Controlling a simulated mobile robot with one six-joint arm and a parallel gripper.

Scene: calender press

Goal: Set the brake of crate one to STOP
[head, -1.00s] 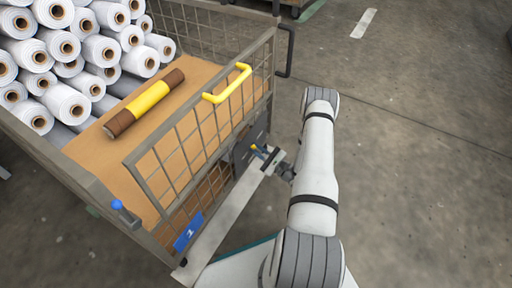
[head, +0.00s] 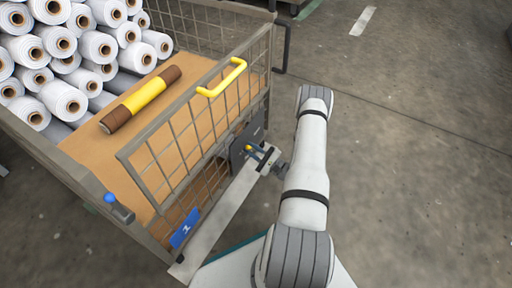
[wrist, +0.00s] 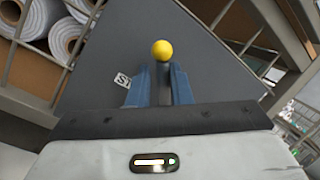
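Crate one is a wire-mesh cart (head: 128,160) with a blue label marked 1 (head: 184,229), at the left of the head view. Its brake lever has a yellow ball knob (wrist: 162,50), in front of a dark grey plate (wrist: 215,75). A white sign beginning with "ST" (wrist: 122,80) is partly hidden behind the left finger. My gripper (wrist: 161,80) has its two blue fingers on either side of the lever's shaft, just below the knob. Whether they press on the shaft cannot be told. In the head view my gripper (head: 264,158) is at the plate on the crate's side.
White rolls (head: 60,45) and a brown-and-yellow roll (head: 140,100) lie in the crate. A yellow handle (head: 222,80) tops the mesh side, and a blue-knobbed lever (head: 112,200) is at the near corner. Floor at the right (head: 420,180) is clear.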

